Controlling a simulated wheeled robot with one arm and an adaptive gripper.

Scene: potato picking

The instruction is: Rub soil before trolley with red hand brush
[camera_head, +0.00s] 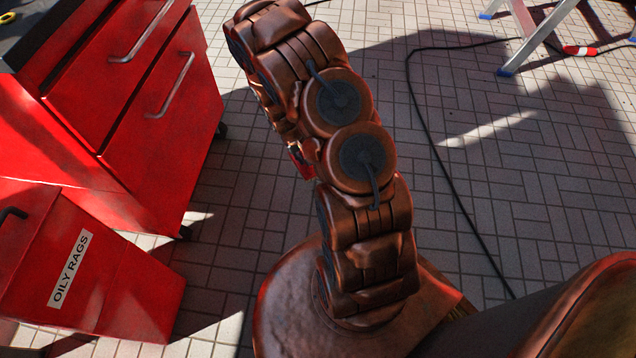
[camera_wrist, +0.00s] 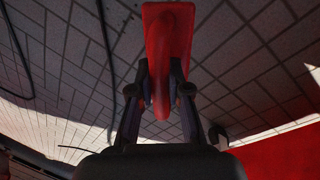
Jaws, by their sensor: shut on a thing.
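In the wrist view my gripper (camera_wrist: 160,95) is shut on the red hand brush (camera_wrist: 168,35). The brush's handle lies between the two fingers and its wide red part extends beyond them, over the paved floor. The bristles do not show. In the head view my arm hides the gripper and most of the brush; a small red bit beside the arm may be part of it. The red trolley (camera_head: 135,80) with drawers stands at the left of the head view. I cannot make out any soil on the floor.
A red bin labelled OILY RAGS (camera_head: 120,290) stands in front of the trolley. A black cable (camera_head: 425,130) snakes across the paving at right. Ladder feet (camera_head: 505,70) and a red-and-white object (camera_head: 578,50) are at the top right. The paving right of the trolley is open.

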